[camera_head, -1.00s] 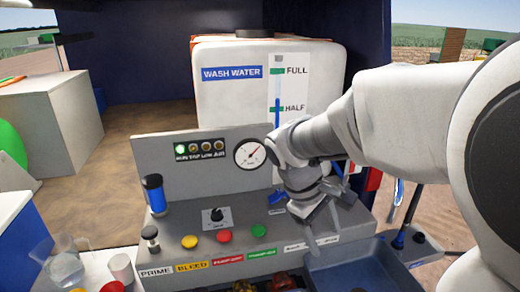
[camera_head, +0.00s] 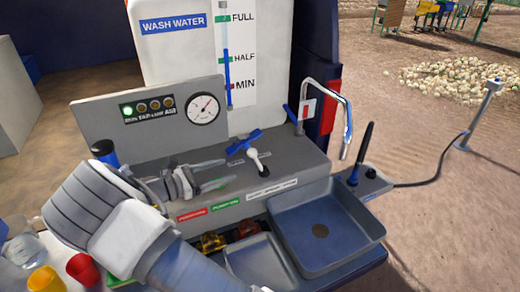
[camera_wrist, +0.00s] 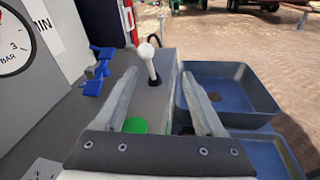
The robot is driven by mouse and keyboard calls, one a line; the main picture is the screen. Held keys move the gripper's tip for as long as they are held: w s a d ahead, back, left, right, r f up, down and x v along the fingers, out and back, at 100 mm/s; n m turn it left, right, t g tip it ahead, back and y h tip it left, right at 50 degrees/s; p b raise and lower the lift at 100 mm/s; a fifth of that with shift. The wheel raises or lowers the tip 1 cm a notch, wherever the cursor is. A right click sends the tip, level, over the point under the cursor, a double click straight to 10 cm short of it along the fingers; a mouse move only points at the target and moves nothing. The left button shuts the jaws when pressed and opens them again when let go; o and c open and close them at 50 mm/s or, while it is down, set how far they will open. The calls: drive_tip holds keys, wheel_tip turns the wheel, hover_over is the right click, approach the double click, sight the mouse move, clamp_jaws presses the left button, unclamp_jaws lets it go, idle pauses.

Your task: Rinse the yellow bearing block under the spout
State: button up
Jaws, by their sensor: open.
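A yellow block (camera_head: 212,242), apparently the bearing block, lies in a recess at the console's front edge, partly hidden. The spout (camera_head: 347,120) is a bent metal pipe at the console's right end, above the dark grey-blue basin (camera_head: 360,222). The basin also shows in the wrist view (camera_wrist: 228,90). My gripper (camera_head: 228,172) is open and empty over the console, its fingers pointing right. A white-knobbed lever (camera_head: 254,159) stands beyond the fingertips, apart from them. In the wrist view the lever (camera_wrist: 150,62) shows between the fingers (camera_wrist: 160,78).
A blue valve handle (camera_head: 236,141) sits behind the lever. A reddish-brown part (camera_head: 248,229) lies beside the yellow block. A shallow tray (camera_head: 258,262) adjoins the basin. Red (camera_head: 83,268) and yellow (camera_head: 46,280) cups stand at lower left.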

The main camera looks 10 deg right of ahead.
sight(258, 163)
drive_tip(key=shift+n+t+h, duration=0.3)
drive_tip(key=shift+n+t, duration=0.4)
drive_tip(key=shift+t, duration=0.2)
drive_tip(key=p+x, duration=0.1)
drive_tip(key=x, duration=0.4)
drive_tip(key=w+p+x, duration=0.1)
drive_tip(key=x, duration=0.4)
drive_tip(key=f+p+x, duration=0.1)
drive_tip(key=x, duration=0.4)
drive_tip(key=shift+w+p, duration=0.3)
drive_tip(key=shift+w, duration=0.1)
drive_tip(key=shift+a, duration=0.1)
clamp_jaws()
